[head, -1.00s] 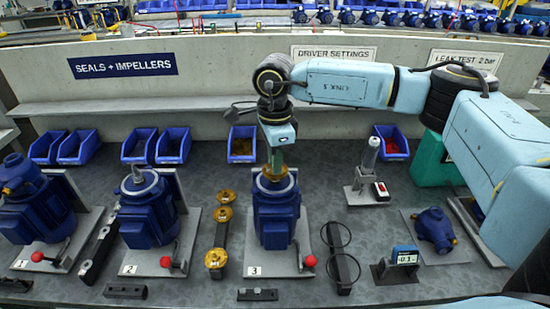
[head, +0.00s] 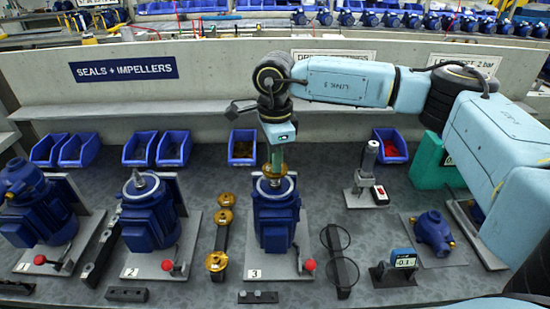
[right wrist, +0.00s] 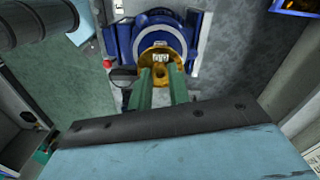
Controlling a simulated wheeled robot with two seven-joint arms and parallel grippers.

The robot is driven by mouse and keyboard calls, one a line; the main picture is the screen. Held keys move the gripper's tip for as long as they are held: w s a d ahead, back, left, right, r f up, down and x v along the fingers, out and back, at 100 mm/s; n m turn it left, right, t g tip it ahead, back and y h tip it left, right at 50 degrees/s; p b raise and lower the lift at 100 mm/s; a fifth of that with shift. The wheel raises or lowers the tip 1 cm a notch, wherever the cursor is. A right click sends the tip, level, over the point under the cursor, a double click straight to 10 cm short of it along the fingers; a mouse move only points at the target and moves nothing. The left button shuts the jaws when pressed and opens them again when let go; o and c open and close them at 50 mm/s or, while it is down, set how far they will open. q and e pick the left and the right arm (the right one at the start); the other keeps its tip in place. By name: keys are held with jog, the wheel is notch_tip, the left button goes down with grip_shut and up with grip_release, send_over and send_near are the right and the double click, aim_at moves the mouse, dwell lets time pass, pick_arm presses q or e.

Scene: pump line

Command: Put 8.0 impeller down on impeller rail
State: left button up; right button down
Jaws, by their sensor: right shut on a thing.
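My right gripper (head: 276,158) is shut on a brass impeller (head: 275,171). It holds the impeller just above the pale ring on top of the blue pump body at station 3 (head: 274,220). In the right wrist view the two green fingers (right wrist: 162,85) reach the impeller (right wrist: 160,62), which carries a small label too small to read surely. The impeller rail (head: 221,240) is a dark bar left of station 3, with several brass impellers (head: 215,261) along it. My left gripper is not in view.
Pump bodies stand at station 2 (head: 148,215) and station 1 (head: 40,210), each with a red-knobbed lever. Blue bins (head: 173,148) line the back. A dark rack with rings (head: 340,265) and a small display (head: 402,258) stand right of station 3.

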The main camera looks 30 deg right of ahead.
jog(key=shift+r+p, duration=0.75)
jog(key=shift+r, duration=0.55)
jog(key=shift+r, duration=0.1)
jog(key=shift+r+p, duration=1.95)
jog(key=shift+r, duration=0.95)
